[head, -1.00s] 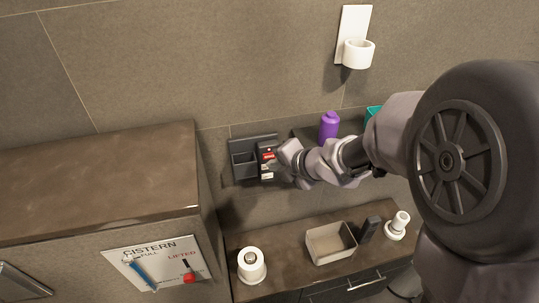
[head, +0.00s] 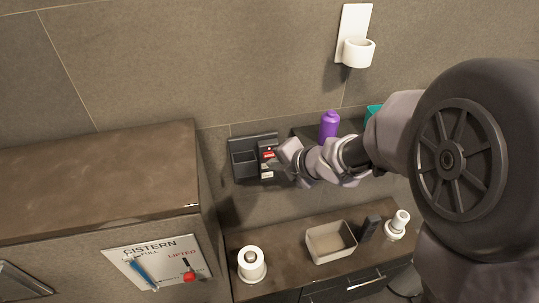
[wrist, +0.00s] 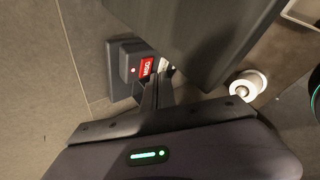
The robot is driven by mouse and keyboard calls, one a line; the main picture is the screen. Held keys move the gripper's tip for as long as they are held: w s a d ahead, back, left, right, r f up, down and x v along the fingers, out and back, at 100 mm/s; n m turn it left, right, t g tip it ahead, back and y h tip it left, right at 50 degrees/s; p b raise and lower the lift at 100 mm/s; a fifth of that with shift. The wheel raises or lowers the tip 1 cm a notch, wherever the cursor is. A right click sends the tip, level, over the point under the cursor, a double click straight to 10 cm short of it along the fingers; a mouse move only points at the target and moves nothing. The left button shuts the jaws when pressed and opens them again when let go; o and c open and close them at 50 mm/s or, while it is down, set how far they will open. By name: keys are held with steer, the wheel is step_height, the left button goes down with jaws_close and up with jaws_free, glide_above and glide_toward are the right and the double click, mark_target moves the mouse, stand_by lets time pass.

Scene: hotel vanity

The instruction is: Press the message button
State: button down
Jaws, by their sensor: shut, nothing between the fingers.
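A dark wall unit (head: 243,162) is fixed to the tiled wall, with a recessed tray on its left. On its right is a narrow dark panel with a red label (head: 268,155) and pale labels below it. In the wrist view the red label (wrist: 147,70) shows white lettering too small to read surely, beside a small pale dot. I cannot tell which part is the message button; it may be hidden behind my gripper. My gripper (wrist: 156,88) is shut and empty, its tips close to the panel's labelled face. I cannot tell whether they touch it.
A purple bottle (head: 329,125) stands on a shelf right of the unit, near my arm. Below, a counter holds a paper roll (head: 251,264), a beige bin (head: 314,252) and a white item (head: 398,223). A brown cabinet (head: 95,180) juts out at left. A white holder (head: 358,52) hangs above.

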stand_by(0.7)
steer(key=shift+w+a, duration=0.15)
steer(key=shift+w, duration=0.3)
steer(key=shift+w+a+r+p, duration=0.2)
steer(key=shift+w+r+p, duration=0.05)
steer(key=shift+w+p, duration=0.15)
stand_by(0.9)
steer(key=shift+f, duration=0.1)
steer(key=shift+s+d+f, duration=0.15)
steer(key=shift+s+d, duration=0.4)
steer(key=shift+s, duration=0.05)
